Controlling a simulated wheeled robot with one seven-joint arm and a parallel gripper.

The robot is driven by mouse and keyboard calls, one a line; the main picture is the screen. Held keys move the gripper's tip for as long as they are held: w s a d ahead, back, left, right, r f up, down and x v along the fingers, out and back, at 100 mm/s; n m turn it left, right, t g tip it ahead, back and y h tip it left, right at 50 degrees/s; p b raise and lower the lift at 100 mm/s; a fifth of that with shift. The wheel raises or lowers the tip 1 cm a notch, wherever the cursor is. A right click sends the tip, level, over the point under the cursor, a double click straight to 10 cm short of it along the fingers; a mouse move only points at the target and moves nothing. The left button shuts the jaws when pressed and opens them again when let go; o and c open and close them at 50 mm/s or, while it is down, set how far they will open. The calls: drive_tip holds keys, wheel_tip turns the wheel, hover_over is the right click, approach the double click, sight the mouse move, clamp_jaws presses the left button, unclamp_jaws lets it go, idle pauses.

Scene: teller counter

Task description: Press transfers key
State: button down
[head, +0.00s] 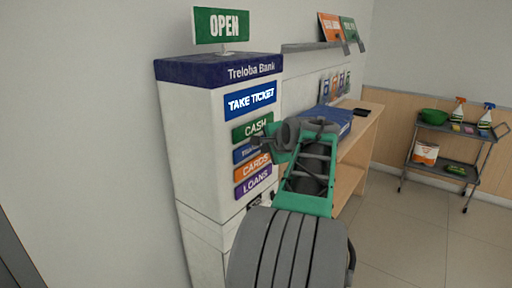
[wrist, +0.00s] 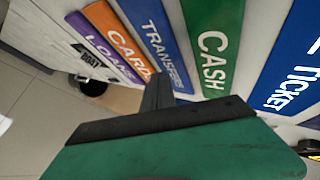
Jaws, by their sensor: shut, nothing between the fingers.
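The blue transfers key (head: 243,155) is on the front of the white Treloba Bank ticket machine (head: 200,125), between the green cash key (head: 240,132) and the orange cards key (head: 252,170). My gripper partly covers its right part in the head view. In the wrist view the transfers key (wrist: 158,38) shows with most of its lettering, between the cash key (wrist: 212,45) and the cards key (wrist: 118,42). My gripper (wrist: 160,90) is shut and empty, its fingertips at the lower end of the transfers key. I cannot tell whether they touch it.
The purple loans key (head: 253,186) is below, and the take ticket panel (head: 250,101) above. A wooden counter (head: 358,135) with a blue box (head: 335,118) stands right behind my arm. A cart (head: 445,150) stands at the far right, with open floor before it.

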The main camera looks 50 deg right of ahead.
drive_tip(key=shift+s, duration=0.15)
drive_tip(key=s, duration=0.4)
drive_tip(key=shift+s+d, duration=0.25)
drive_tip(key=shift+s, duration=0.15)
idle(0.6)
